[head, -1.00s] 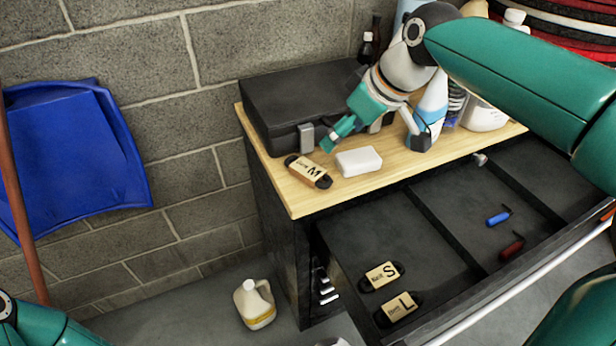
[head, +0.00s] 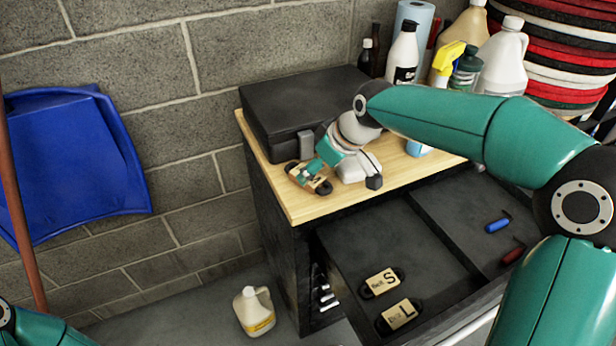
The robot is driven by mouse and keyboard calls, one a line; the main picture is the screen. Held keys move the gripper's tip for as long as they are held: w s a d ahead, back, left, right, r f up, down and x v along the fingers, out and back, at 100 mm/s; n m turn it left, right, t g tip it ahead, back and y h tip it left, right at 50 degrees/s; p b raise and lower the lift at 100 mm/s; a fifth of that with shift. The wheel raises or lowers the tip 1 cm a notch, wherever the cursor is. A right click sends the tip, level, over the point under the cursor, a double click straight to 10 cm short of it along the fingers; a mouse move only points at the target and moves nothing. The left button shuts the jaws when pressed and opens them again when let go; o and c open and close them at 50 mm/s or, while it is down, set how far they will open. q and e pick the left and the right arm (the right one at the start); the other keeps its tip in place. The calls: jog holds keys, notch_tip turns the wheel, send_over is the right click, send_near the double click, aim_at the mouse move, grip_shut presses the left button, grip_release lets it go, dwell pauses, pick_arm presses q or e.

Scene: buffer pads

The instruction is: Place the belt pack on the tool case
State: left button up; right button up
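The belt pack marked M earlier, tan with black ends (head: 322,187), lies on the wooden counter in front of the tool case. The tool case (head: 300,100) is black, closed, and stands at the back left of the counter; its top looks bare. My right gripper (head: 311,172) is down at the M pack and covers its middle and lettering. Whether its fingers are open or closed on the pack is hidden. Two similar packs, S (head: 381,282) and L (head: 398,316), lie in the open drawer. My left gripper is out of view.
Bottles (head: 402,55) and a paper roll stand at the back. The open drawer (head: 400,235) juts out below the counter. A jug (head: 254,311) stands on the floor.

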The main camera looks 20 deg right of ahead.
jog(key=x, duration=0.4)
jog(key=shift+w, duration=0.15)
jog(key=shift+a, duration=0.1)
jog(key=c, duration=1.3)
jog(key=shift+r, duration=0.15)
jog(key=shift+c, duration=0.2)
